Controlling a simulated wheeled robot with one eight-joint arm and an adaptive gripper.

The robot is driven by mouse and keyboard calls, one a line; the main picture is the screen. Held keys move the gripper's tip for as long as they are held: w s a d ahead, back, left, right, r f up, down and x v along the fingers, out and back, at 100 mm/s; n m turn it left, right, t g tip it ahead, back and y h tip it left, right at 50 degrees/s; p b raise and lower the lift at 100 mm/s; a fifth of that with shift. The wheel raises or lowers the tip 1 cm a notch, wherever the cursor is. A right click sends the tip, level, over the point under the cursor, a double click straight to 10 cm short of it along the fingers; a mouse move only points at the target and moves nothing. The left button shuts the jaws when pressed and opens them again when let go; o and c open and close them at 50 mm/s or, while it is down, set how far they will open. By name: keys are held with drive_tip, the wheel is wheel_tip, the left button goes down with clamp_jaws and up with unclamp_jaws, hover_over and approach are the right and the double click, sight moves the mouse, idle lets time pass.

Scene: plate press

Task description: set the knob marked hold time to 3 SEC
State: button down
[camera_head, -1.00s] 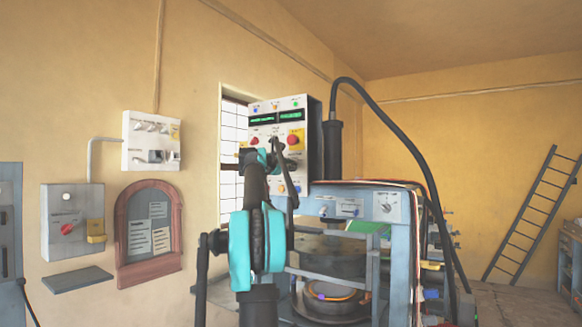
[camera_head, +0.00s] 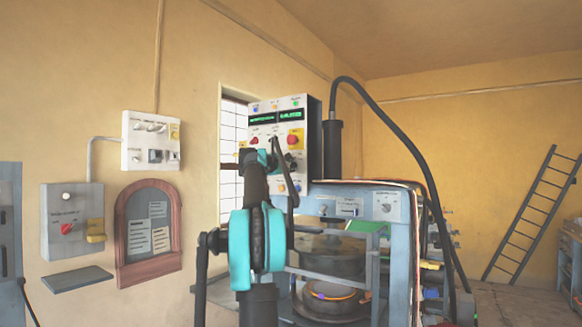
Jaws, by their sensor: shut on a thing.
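The white control panel (camera_head: 297,103) stands upright in the middle of the head view, with two green displays, lamps, a red button (camera_head: 293,141) and several small knobs. Its markings are too small to read, so I cannot tell which knob is hold time or its setting. My arm rises in front of the panel and covers its lower left part. My gripper (camera_head: 273,158) is at the panel face, mostly hidden by my own arm. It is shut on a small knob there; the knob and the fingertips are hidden.
The blue press (camera_head: 398,250) with its round plates stands right of my arm, close to it. A black hose (camera_head: 400,140) arches over it. Wall boxes (camera_head: 152,141) and a framed notice board (camera_head: 150,232) are at left. A ladder (camera_head: 521,215) leans at far right.

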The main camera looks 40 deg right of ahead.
drive_tip(key=shift+f+m, duration=0.1)
drive_tip(key=shift+m, duration=0.4)
drive_tip(key=c, duration=1.3)
unclamp_jaws()
drive_tip(key=v, duration=1.2)
drive_tip(key=shift+s, duration=0.1)
